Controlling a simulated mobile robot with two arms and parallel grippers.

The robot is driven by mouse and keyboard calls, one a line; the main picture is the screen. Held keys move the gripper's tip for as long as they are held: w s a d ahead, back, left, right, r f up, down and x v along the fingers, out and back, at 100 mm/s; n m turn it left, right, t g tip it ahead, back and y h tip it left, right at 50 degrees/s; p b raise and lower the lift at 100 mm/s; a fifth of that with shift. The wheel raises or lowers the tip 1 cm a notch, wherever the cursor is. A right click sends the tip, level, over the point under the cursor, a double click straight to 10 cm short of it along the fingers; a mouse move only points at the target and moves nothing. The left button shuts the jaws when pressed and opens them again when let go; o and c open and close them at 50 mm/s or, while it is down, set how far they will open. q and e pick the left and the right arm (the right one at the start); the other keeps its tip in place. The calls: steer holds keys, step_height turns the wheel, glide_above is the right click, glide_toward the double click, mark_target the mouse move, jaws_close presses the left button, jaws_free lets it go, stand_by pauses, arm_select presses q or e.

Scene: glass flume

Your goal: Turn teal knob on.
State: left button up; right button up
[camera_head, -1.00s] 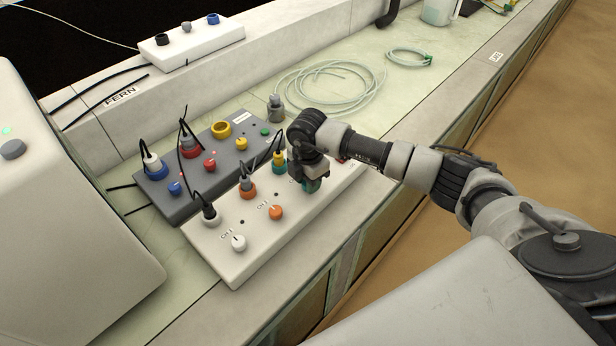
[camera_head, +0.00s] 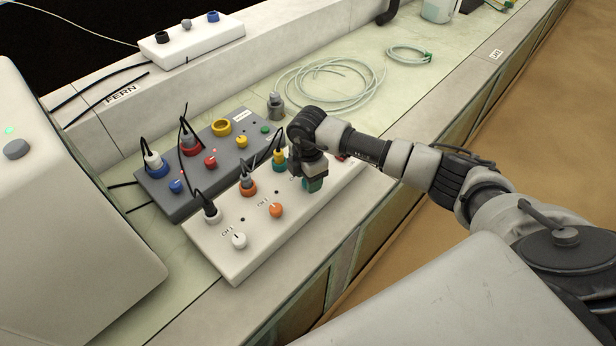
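The teal knob (camera_head: 313,184) is on the white box (camera_head: 232,265), in a row with a white knob (camera_head: 239,240) and an orange knob (camera_head: 276,210). My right gripper (camera_head: 311,179) points down at the teal knob from above. Its fingers hide the top of the knob, and I cannot tell whether they are closed on it. A red part (camera_head: 341,156) shows past my gripper, partly hidden. My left gripper is not in view.
A grey box (camera_head: 165,204) with blue, red, yellow and green knobs stands behind the white box. Black cables rise from plugs on both boxes. A grey plug (camera_head: 276,107) and coiled tubing (camera_head: 330,84) lie beyond. A large pale case (camera_head: 60,220) stands at left.

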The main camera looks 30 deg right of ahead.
steer(key=shift+o, duration=0.4)
step_height(320, 180, up, 11)
steer(key=b, duration=0.1)
steer(key=shift+f, duration=0.15)
stand_by(0.4)
